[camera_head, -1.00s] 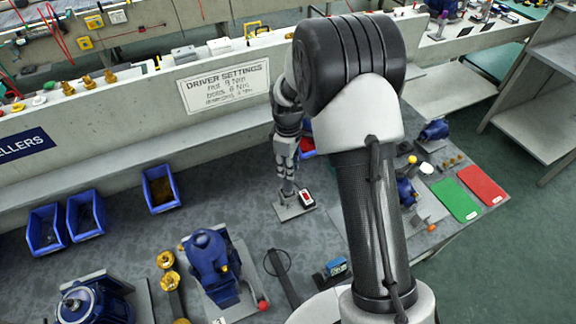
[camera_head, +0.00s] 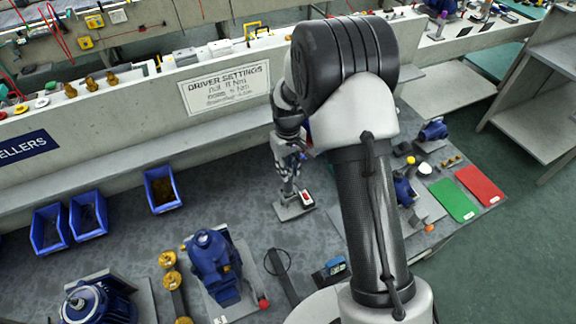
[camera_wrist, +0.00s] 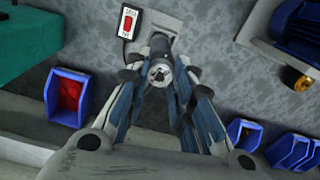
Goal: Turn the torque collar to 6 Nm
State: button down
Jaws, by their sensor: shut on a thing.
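My gripper (camera_wrist: 161,72) is shut on the torque collar (camera_wrist: 160,73), a grey round part seen end-on between the fingertips in the wrist view. The driver it belongs to rises from a flat grey plate (camera_wrist: 158,22). In the head view my gripper (camera_head: 290,185) points down at the same plate (camera_head: 290,211), and its fingers hide the collar there. No scale or setting on the collar is readable. A small box with a red switch (camera_wrist: 129,21) stands beside the driver; it also shows in the head view (camera_head: 306,198).
A "DRIVER SETTINGS" sign (camera_head: 227,88) hangs on the wall behind; its lines are blurred. A blue bin with red contents (camera_wrist: 68,97) is near the gripper. Other blue bins (camera_head: 162,189) and a blue pump (camera_head: 214,265) stand left. Green (camera_head: 454,200) and red (camera_head: 482,185) mats lie right.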

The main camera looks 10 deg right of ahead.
jog(key=shift+m, duration=1.9)
jog(key=c, duration=1.4)
grip_release()
jog(key=shift+o, duration=0.2)
jog(key=shift+r, duration=0.15)
notch_tip(320, 180, up, 12)
